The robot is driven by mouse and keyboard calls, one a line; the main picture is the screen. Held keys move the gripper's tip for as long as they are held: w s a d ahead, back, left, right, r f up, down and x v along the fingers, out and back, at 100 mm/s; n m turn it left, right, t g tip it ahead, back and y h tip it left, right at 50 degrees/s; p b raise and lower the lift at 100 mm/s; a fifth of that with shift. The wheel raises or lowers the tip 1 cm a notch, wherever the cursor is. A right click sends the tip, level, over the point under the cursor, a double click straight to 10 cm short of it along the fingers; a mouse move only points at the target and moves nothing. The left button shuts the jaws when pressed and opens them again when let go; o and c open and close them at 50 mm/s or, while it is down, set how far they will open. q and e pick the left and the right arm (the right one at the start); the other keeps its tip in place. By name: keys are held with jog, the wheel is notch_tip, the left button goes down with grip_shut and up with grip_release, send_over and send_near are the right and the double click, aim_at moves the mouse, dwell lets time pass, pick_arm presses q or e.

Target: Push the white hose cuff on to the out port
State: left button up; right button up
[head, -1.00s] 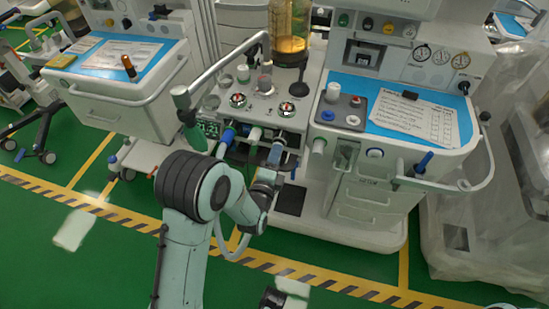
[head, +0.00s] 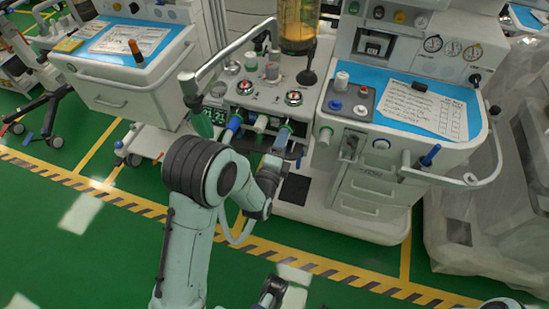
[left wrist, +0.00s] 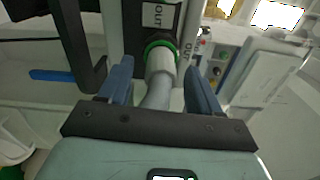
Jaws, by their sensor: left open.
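The white hose cuff (left wrist: 161,62) sits at the out port, against its green ring (left wrist: 158,46), under a label reading OUT. I cannot tell how far the cuff is seated. A grey hose (left wrist: 154,97) runs from the cuff back between my fingers. My left gripper (left wrist: 157,84) is open, with one blue-grey finger on each side of hose and cuff and gaps on both sides. In the head view my left gripper (head: 279,142) is at the front of the cart, just below the green ring (head: 286,127); it largely hides the cuff there. My right gripper is not clearly visible.
A white port (head: 261,123) and a blue-ended part (head: 233,124) stand close left of my left gripper. The cart's worktop (head: 455,150) is at right. Green floor lies open in front.

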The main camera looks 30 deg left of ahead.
pick_arm(q)
jog(key=p+v, duration=1)
jog(key=v, duration=0.2)
jog(key=shift+s, duration=0.35)
pick_arm(e)
jog(key=s+a+r+g, duration=0.1)
jog(key=s+r, duration=0.3)
jog(key=r, duration=0.5)
jog(key=shift+s+r+g+y, duration=0.15)
jog(key=shift+g+y, duration=0.15)
jog(key=shift+g, duration=0.2)
pick_arm(q)
jog(key=shift+r, duration=0.1)
